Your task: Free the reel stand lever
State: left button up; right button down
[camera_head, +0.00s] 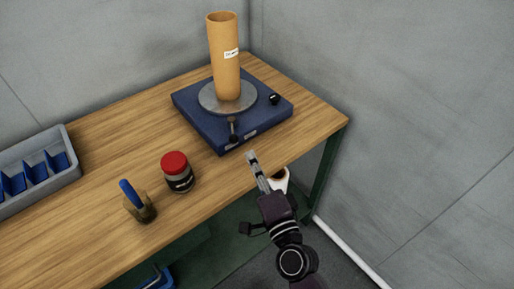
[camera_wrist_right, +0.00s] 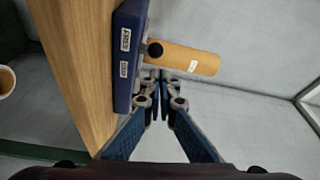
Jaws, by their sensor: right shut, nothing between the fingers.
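The reel stand (camera_head: 205,127) is a blue base at the back right of the table, with a round metal plate and an upright cardboard tube (camera_head: 224,70). Its lever (camera_head: 232,127) stands at the front edge and has a dark knob, which also shows in the right wrist view (camera_wrist_right: 154,49). Two white labels sit on the front face. One reads FREE (camera_wrist_right: 125,40), and the knob appears closer to it than to the other label (camera_wrist_right: 123,69). My right gripper (camera_head: 250,157) is shut and empty, just in front of the stand, apart from the lever. My left gripper is out of view.
A red-lidded jar (camera_head: 178,174) and a container with a blue-handled tool (camera_head: 136,203) stand on the table to the left. A grey bin (camera_head: 68,160) with blue dividers is at far left. A white round thing (camera_head: 280,182) shows behind my right gripper. Walls close the back and right.

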jog(key=s+d+f+n+g+y, duration=0.1)
jog(key=s+d+f+n+g, duration=0.1)
jog(key=s+f+n+g, duration=0.75)
jog(key=s+d+f+n+g+h, duration=0.2)
jog(key=s+d+f+h, duration=0.15)
jog(key=s+d, duration=0.45)
jog(key=s+d+f+n+g+h, duration=0.35)
jog(key=s+d, duration=0.25)
jog(key=d, duration=0.4)
notch_tip(320, 180, down, 28)
jog(key=s+r, duration=0.1)
jog(key=s, duration=0.1)
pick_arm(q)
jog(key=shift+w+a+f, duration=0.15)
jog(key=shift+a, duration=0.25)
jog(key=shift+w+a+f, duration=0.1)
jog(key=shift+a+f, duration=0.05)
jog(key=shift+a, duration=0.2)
pick_arm(e)
jog(key=s+d+f+g, duration=0.1)
jog(key=s+d+f, duration=0.1)
jog(key=s+f, duration=1.3)
jog(key=shift+s+d+f+g, duration=0.2)
jog(key=shift+s+f+g, duration=0.2)
jog(key=shift+s, duration=0.65)
